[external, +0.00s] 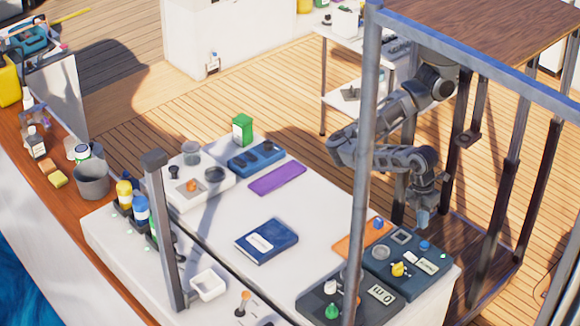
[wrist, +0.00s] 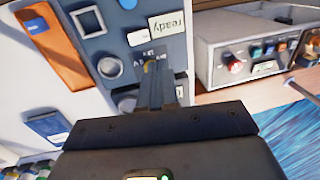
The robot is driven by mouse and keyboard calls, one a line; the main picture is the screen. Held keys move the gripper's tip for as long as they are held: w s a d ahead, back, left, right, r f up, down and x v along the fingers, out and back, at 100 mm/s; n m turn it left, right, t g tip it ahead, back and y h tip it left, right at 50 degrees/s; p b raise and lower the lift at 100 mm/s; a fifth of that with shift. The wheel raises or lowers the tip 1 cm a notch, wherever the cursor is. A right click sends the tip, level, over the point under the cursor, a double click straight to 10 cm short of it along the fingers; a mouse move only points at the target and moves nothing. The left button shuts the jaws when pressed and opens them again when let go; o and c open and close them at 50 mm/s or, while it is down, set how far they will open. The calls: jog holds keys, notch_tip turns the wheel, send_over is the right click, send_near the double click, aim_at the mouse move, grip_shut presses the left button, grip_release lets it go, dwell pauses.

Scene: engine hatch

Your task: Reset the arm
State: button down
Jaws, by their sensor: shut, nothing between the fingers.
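My gripper (external: 422,217) hangs at the end of my folded arm, beyond the right corner of the white hatch table, close to the dark blue panel. Its fingers are shut and hold nothing. In the wrist view my gripper (wrist: 152,68) points toward the dark blue panel (wrist: 132,15), which carries a square frame, a round ring and a label reading "ready". The fingertips overlap the panel's lower part in that view. I cannot tell whether they touch it.
The white table (external: 215,235) holds a dark blue book (external: 266,240), a purple mat (external: 277,178), a green box (external: 242,129) and an orange mat (external: 350,243). A grey metal post (external: 362,160) stands between the camera and my arm. Wooden decking (external: 290,105) lies open behind the table.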

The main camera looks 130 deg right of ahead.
jog(key=s+a+r+y+p, duration=0.2)
jog(key=s+a+y, duration=0.1)
jog(key=a+y, duration=0.8)
jog(key=s+d+f+m+t+h+p, duration=0.1)
jog(key=d+f+m+t+h, duration=0.1)
jog(key=d+f+t, duration=0.2)
jog(key=s+d+f+m+t+h+p, duration=0.1)
jog(key=s+d+f+m+t+h, duration=0.1)
jog(key=d+t, duration=0.4)
jog(key=s+d+f+m+t+h+p, duration=0.2)
jog(key=d+f+m+t, duration=0.1)
jog(key=d, duration=0.9)
jog(key=shift+s+d+f+m+t+h, duration=0.15)
jog(key=shift+f+t, duration=0.15)
jog(key=shift+f, duration=0.15)
jog(key=shift+f+m+t+h, duration=0.1)
jog(key=shift+f+t, duration=0.2)
jog(key=shift+f, duration=0.15)
jog(key=shift+s+d+f+m+t+h, duration=0.15)
jog(key=shift+f+t, duration=0.15)
jog(key=shift+f, duration=0.15)
jog(key=s+d+r+n+h+p, duration=0.2)
jog(key=s+d+n+h, duration=0.4)
jog(key=s+d, duration=1)
jog(key=s+n, duration=0.1)
jog(key=s, duration=0.2)
jog(key=shift+s+d+r+n, duration=0.3)
jog(key=shift+s+d+n, duration=0.05)
jog(key=shift+n, duration=0.05)
